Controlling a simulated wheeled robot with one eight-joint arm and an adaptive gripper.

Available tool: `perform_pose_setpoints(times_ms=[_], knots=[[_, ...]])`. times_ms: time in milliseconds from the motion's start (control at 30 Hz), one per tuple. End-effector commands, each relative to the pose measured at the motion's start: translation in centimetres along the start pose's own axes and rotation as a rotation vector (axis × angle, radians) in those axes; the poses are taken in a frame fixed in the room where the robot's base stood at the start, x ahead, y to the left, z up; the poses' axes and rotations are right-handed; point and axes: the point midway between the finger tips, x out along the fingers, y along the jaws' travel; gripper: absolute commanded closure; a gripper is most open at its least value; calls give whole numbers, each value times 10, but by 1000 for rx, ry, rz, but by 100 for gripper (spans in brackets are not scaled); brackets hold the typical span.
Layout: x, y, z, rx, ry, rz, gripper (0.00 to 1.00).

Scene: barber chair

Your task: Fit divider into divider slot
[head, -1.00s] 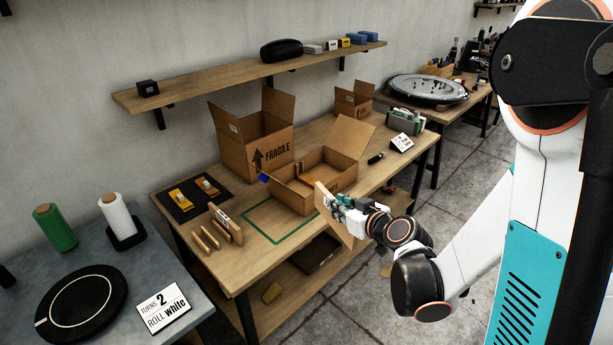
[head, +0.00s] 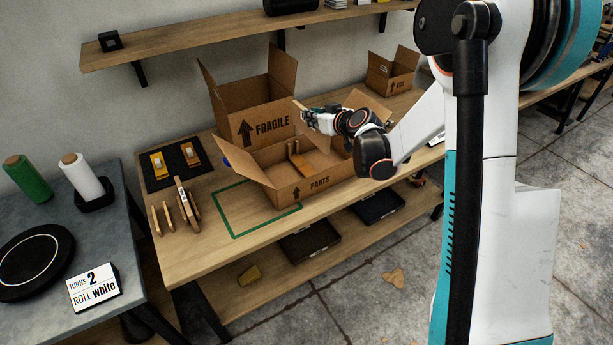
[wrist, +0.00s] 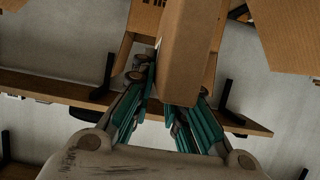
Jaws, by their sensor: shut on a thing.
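My gripper (head: 312,118) is shut on a tan, flat divider (wrist: 190,50), which stretches away between the fingers (wrist: 172,105) in the wrist view. In the head view only a thin edge of the divider (head: 299,104) shows, above the back of the open PARTS carton (head: 318,184). Inside that carton stands a small wooden piece with upright parts (head: 298,156), which looks like the divider slot. The divider appears apart from it and higher up. The lower end of the divider and the inside of the slot are hidden.
A taller FRAGILE carton (head: 268,125) stands open behind, close to the gripper. Thin wooden pieces (head: 187,206) stand at the left. A black mat (head: 174,165) holds yellow tools. The green outline (head: 238,225) on the table is partly clear. A wall shelf (head: 215,35) hangs above.

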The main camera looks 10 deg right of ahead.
Motion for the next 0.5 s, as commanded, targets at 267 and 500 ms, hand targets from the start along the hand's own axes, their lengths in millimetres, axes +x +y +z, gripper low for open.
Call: perform_pose_setpoints(times_ms=[267, 500], knots=[[49, 14, -6, -2, 0, -6, 100], [70, 14, 46, -2, 0, -6, 100]])
